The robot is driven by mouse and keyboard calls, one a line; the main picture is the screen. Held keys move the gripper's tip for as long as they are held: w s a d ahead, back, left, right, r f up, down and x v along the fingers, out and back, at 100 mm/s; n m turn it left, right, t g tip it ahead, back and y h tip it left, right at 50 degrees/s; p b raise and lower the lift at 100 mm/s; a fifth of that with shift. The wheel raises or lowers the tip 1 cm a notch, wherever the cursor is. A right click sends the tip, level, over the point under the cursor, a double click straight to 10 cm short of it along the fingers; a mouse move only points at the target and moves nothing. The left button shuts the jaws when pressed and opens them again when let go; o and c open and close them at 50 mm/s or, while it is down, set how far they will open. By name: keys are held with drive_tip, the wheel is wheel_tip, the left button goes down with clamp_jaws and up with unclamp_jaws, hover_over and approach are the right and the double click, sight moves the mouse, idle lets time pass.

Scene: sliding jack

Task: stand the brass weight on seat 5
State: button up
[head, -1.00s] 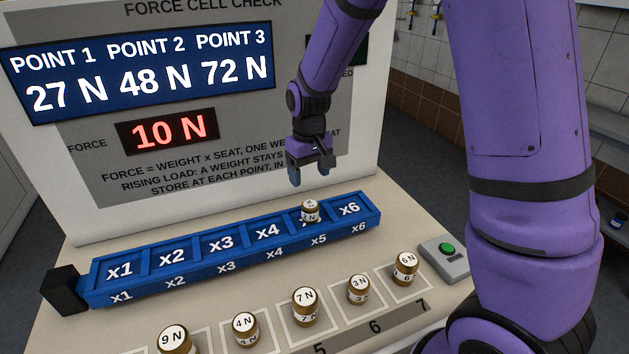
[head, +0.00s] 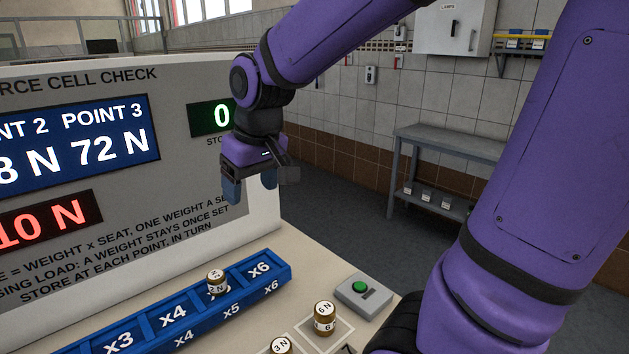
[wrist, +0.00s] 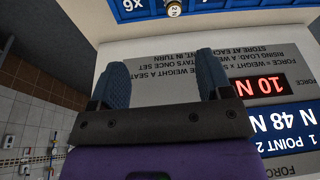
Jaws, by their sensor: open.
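A brass weight with a white top, its label reading 2 N (head: 217,281), stands upright on the x5 seat of the blue rail (head: 172,336). The rail's x3 to x6 seats show in the head view, and x6 and x4 are empty. My gripper (head: 250,190) is open and empty, well above the rail and in front of the panel, apart from the weight. In the wrist view the two blue fingers (wrist: 160,75) are spread with nothing between them. The weight (wrist: 174,9) shows at that view's top edge.
Brass weights marked 6 N (head: 324,318) and 3 N (head: 281,345) stand on the bench in front of the rail. A green button box (head: 366,293) is at the right. The upright panel (head: 190,160) reads 10 N in red and 0 in green.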

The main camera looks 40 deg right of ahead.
drive_tip(key=s+d+r+m+t, duration=0.1)
drive_tip(key=s+r, duration=0.3)
drive_tip(key=s, duration=0.9)
drive_tip(key=shift+s+d+r+t+h, duration=0.2)
drive_tip(key=shift+s+d+t+h, duration=0.15)
drive_tip(key=shift+d+t, duration=0.25)
